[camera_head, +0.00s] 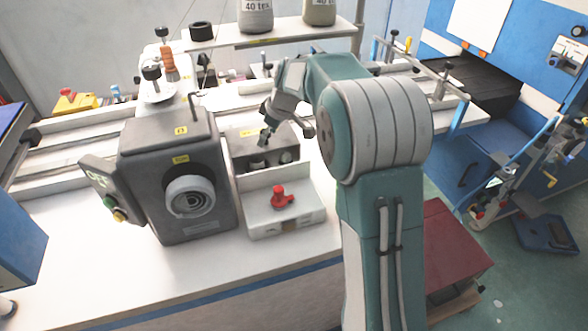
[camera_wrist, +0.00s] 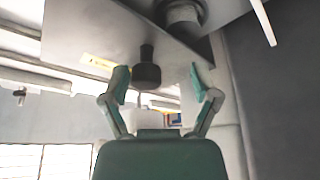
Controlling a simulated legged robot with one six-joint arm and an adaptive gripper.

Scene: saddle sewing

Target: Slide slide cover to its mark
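The cover, as I take it, is a grey metal piece (camera_head: 250,133) with a yellow label, right of the sewing machine's grey head in the head view. In the wrist view its grey face (camera_wrist: 95,30) fills the upper left. A black knob (camera_wrist: 147,70) sticks out from that face. My gripper (camera_wrist: 158,80) is open, with one green-padded finger on each side of the knob. Gaps show between the knob and both fingers. In the head view my gripper (camera_head: 269,115) is just above the cover and partly hides it. I cannot make out a mark.
The machine head (camera_head: 165,150) with a round grey dial stands close to the left. A white tray (camera_head: 285,222) with a red knob (camera_head: 283,196) is in front of the cover. A shelf (camera_head: 285,36) with thread cones hangs behind. The white tabletop front (camera_head: 130,275) is clear.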

